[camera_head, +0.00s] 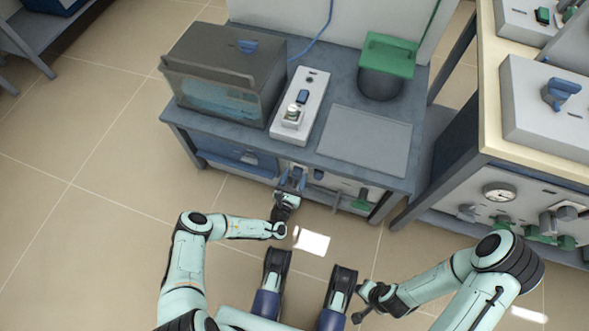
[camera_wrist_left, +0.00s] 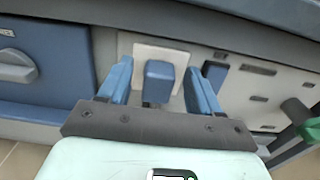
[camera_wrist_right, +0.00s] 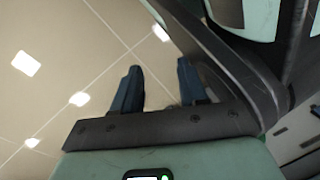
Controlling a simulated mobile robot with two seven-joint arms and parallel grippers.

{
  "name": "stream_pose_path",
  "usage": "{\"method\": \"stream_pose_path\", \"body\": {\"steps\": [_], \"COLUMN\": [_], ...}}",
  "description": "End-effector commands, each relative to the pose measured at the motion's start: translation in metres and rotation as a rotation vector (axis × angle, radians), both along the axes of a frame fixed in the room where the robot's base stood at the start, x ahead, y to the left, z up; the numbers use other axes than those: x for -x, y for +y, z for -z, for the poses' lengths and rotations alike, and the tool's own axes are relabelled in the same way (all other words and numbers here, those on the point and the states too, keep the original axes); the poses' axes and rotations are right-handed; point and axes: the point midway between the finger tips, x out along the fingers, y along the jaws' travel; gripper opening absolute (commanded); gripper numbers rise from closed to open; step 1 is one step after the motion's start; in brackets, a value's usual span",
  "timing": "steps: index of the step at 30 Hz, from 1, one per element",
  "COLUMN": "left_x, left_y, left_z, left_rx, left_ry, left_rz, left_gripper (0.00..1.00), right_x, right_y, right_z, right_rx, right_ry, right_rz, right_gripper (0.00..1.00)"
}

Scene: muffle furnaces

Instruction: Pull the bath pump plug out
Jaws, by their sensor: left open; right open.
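A blue plug (camera_wrist_left: 159,80) sits on a pale square socket plate (camera_wrist_left: 178,54) on the front panel under the bench in the left wrist view. My left gripper (camera_wrist_left: 160,85) is open, with one blue finger on each side of the plug and a gap visible on both sides. In the head view, my left gripper (camera_head: 292,178) is at the bench front and largely covers the plug. My right gripper (camera_wrist_right: 158,88) is open and empty, over the floor; in the head view it is low at the right.
The bench (camera_head: 338,128) carries a dark lidded bath (camera_head: 220,75), a white control box (camera_head: 302,100) and a green-topped vessel (camera_head: 386,60). A blue drawer front (camera_wrist_left: 45,75) is left of the socket, and a green knob (camera_wrist_left: 298,110) is right.

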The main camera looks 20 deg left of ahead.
Motion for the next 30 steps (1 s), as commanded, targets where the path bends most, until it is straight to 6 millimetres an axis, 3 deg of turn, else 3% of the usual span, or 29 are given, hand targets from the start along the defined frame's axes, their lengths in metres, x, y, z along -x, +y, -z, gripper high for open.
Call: {"method": "stream_pose_path", "body": {"steps": [14,18,20,26,30], "left_x": [-0.002,-0.002,-0.002,0.002,0.017], "left_y": [-0.004,-0.004,-0.004,-0.003,-0.003], "left_z": [0.000,0.000,0.000,0.000,0.000], "left_rx": [0.000,0.000,0.000,0.000,0.000], "left_ry": [0.000,0.000,0.000,0.001,0.005], "left_rz": [-0.004,-0.004,-0.004,-0.004,-0.005], "left_gripper": [0.64,0.18,0.00,0.00,0.00], "right_x": [0.005,0.005,0.005,0.000,-0.019], "right_y": [-0.001,-0.001,-0.001,0.000,0.002], "right_z": [0.003,0.003,0.003,-0.001,-0.018], "right_rx": [0.000,0.000,0.000,0.000,0.004], "right_ry": [0.016,0.015,0.015,-0.001,-0.064], "right_rz": [0.002,0.001,0.001,0.000,-0.005], "right_gripper": [0.43,0.43,0.43,0.43,0.43]}}
